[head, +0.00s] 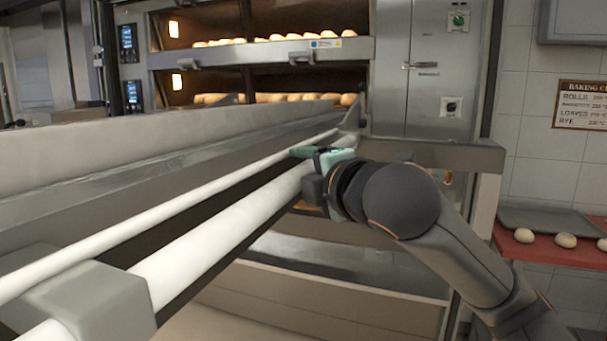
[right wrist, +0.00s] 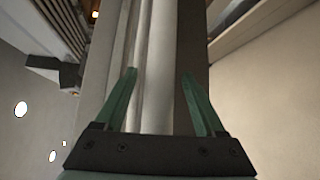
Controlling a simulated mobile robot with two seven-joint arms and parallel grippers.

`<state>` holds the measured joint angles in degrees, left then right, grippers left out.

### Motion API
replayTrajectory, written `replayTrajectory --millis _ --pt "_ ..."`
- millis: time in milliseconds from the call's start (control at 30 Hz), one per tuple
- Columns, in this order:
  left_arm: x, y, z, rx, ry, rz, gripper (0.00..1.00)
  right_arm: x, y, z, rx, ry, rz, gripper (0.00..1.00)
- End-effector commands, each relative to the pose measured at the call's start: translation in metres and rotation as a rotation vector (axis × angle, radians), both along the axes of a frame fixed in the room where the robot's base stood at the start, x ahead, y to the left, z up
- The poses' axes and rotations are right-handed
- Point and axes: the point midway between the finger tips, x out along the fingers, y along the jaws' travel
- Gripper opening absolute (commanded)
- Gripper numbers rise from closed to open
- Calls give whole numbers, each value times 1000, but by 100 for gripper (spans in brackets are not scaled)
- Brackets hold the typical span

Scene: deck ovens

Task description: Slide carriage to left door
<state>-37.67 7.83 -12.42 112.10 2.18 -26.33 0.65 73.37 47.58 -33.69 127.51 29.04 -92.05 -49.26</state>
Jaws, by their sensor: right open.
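The carriage (head: 150,185) is a long, pale and metal loader that fills the left of the head view and runs back toward the oven. A thick white rail (head: 215,225) runs along its near side, with a thinner rail (head: 170,205) beside it. My right gripper (head: 318,160), with green fingers, is at the far part of the thick rail. In the right wrist view the open fingers (right wrist: 158,78) are apart, with a pale bar (right wrist: 157,50) running between them. I cannot tell whether they touch it. My left gripper is out of view. I cannot make out which door is the left one.
The deck oven (head: 260,52) stands behind, with rows of loaves in two lit decks. A steel control cabinet (head: 425,75) is right of the decks. A red table (head: 520,247) with a grey tray and dough pieces stands at the right. A grey block (head: 100,300) sits on the rails in front.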

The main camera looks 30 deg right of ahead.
Motion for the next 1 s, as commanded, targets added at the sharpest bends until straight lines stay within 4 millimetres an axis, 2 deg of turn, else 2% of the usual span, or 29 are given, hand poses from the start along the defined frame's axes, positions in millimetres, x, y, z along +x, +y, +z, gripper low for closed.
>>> replayTrajectory --millis 333,367,900,1000 --pt "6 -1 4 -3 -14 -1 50 5 0 -1 0 -1 0 72" --pt "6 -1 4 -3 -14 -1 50 5 0 -1 0 -1 0 70" --pt "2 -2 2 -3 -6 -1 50 4 0 -1 0 -1 0 9" --pt "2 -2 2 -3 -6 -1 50 4 0 -1 0 -1 0 0"
